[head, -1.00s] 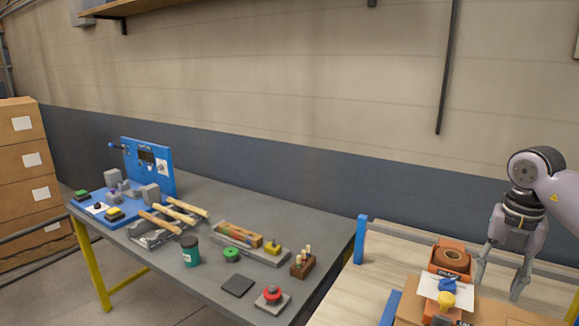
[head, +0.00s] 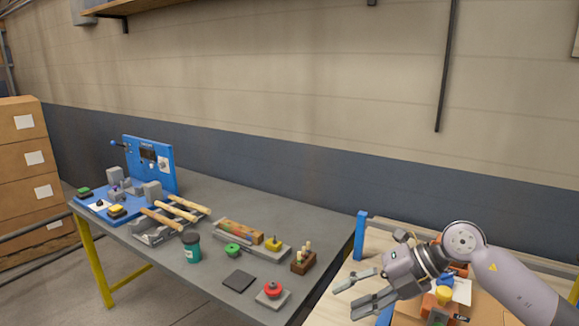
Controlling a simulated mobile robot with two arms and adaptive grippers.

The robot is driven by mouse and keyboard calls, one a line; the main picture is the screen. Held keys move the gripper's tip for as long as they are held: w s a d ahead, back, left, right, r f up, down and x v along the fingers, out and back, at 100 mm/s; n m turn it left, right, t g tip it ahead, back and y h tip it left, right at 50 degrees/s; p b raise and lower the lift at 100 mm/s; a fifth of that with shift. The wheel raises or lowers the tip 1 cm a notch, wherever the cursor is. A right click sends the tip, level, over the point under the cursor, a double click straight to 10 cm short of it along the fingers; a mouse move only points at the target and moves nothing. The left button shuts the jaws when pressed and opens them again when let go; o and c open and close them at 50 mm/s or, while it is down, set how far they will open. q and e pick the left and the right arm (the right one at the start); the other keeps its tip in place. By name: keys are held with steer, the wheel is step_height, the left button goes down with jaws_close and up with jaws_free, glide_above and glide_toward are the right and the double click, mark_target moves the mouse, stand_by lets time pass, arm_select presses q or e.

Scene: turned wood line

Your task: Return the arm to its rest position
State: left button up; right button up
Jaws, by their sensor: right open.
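My right arm reaches in from the lower right. Its gripper (head: 357,291) is open and empty, with the two fingers spread and pointing left. It is above the left part of the light wooden bench (head: 377,240), close to the gap beside the grey table. Part of the orange device (head: 461,270) on that bench is hidden behind my right arm. My left gripper is not in view.
The grey table (head: 325,222) holds a blue fixture (head: 150,165), wooden spindles on a rack (head: 150,237), a dark green cup (head: 191,247), a red button (head: 271,289) and a small peg block (head: 303,262). A blue post (head: 360,235) stands near the gripper. Cardboard boxes (head: 22,170) stand far left.

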steer(key=s+a+r+m+t+y, duration=0.2)
steer(key=a+r+m+t+y, duration=0.1)
steer(key=a+r+y, duration=0.65)
steer(key=w+d+f+m+t+h, duration=0.3)
steer(key=d+m+t+h, duration=0.55)
steer(key=m+t, duration=0.75)
steer(key=s+d+f+m+g+h, duration=0.25)
steer(key=d+f+m+h, duration=0.2)
steer(key=f, duration=0.25)
steer(key=s+d+f+m+g+h, duration=0.2)
steer(key=d+f+m+g+h, duration=0.1)
steer(key=f+m+h, duration=0.4)
steer(key=s+d+f+m+g, duration=0.1)
steer(key=s+f+g, duration=0.5)
steer(key=s+f, duration=0.5)
steer(key=s+d+f+g, duration=0.1)
steer(key=s+f+g, duration=0.55)
steer(key=s, duration=0.75)
step_height(320, 180, down, 26)
steer(key=s+b, duration=0.1)
steer(key=s+d+f+g, duration=0.1)
steer(key=s+d+f, duration=0.1)
steer(key=s+f, duration=1.5)
steer(key=shift+d+f+g+b, duration=0.25)
steer(key=shift+f+g+b, duration=0.2)
steer(key=shift+f, duration=0.15)
